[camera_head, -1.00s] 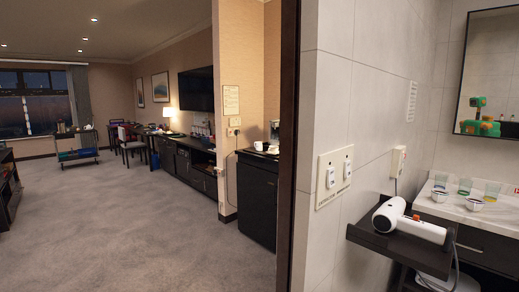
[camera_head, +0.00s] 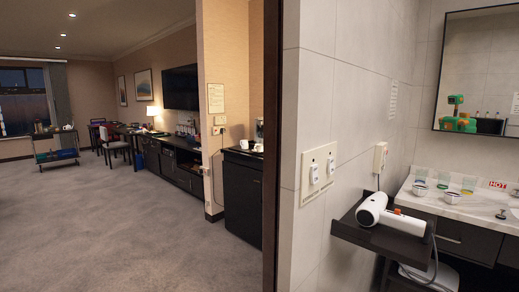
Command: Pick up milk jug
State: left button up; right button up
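I cannot make out a milk jug for certain. Small white vessels (camera_head: 244,144) stand on top of the dark minibar cabinet (camera_head: 243,198), just beyond the wall edge. They are too small to tell whether one is a jug. Part of the cabinet top is hidden by the dark door frame (camera_head: 272,150). Neither of my grippers shows in the view.
On the right, a white hair dryer (camera_head: 370,210) lies on a dark shelf (camera_head: 385,239) beside a washbasin counter (camera_head: 455,205) with several glasses. A mirror (camera_head: 478,65) hangs above. Open carpet (camera_head: 130,220) stretches left, past a long desk unit and a cart (camera_head: 57,143).

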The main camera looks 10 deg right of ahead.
aim_at(245, 144)
jog(key=i+j+u, duration=0.5)
jog(key=i, duration=0.3)
jog(key=i+j+u, duration=0.3)
jog(key=i, duration=0.15)
jog(key=i+u, duration=0.25)
jog(key=i, duration=0.15)
jog(key=i+l+z, duration=0.2)
jog(key=i+z, duration=0.25)
jog(key=i, duration=0.5)
jog(key=i+j+z, duration=0.2)
jog(key=i+z, duration=0.2)
jog(key=i, duration=0.55)
jog(key=i+z, duration=0.15)
jog(key=i, duration=0.4)
jog(key=i+j+z, duration=0.2)
jog(key=i, duration=0.4)
jog(key=i+j+z, duration=0.15)
jog(key=i, duration=0.4)
